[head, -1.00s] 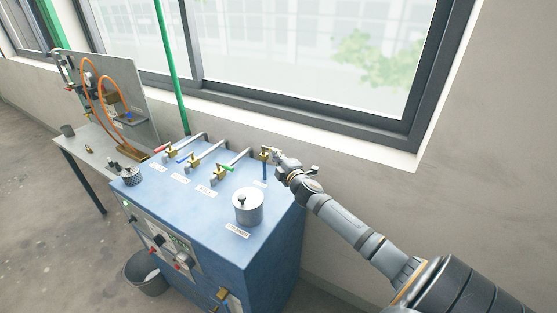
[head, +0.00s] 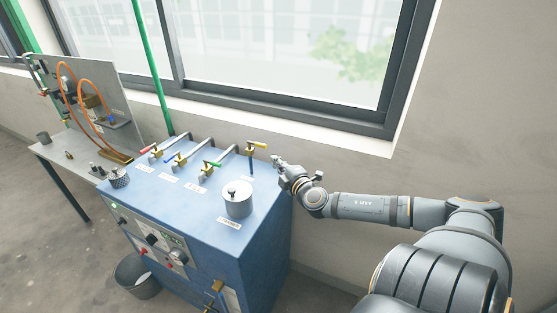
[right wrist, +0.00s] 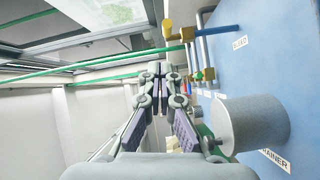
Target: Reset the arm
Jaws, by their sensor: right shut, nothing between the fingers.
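My right gripper (head: 277,160) is shut and empty. It is beside the right edge of the blue cabinet (head: 175,215), to the right of the yellow-handled valve (head: 250,150) and apart from it. In the right wrist view its fingers (right wrist: 160,70) come together at the tips with nothing between them. The yellow valve handle (right wrist: 168,30) shows above the fingertips. My left gripper is in neither view.
Valves with red (head: 146,149), blue (head: 178,157) and green (head: 212,164) handles line the cabinet top. A metal canister (head: 238,200) stands near its front right. A bucket (head: 137,279) is on the floor. The wall right of the cabinet is clear.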

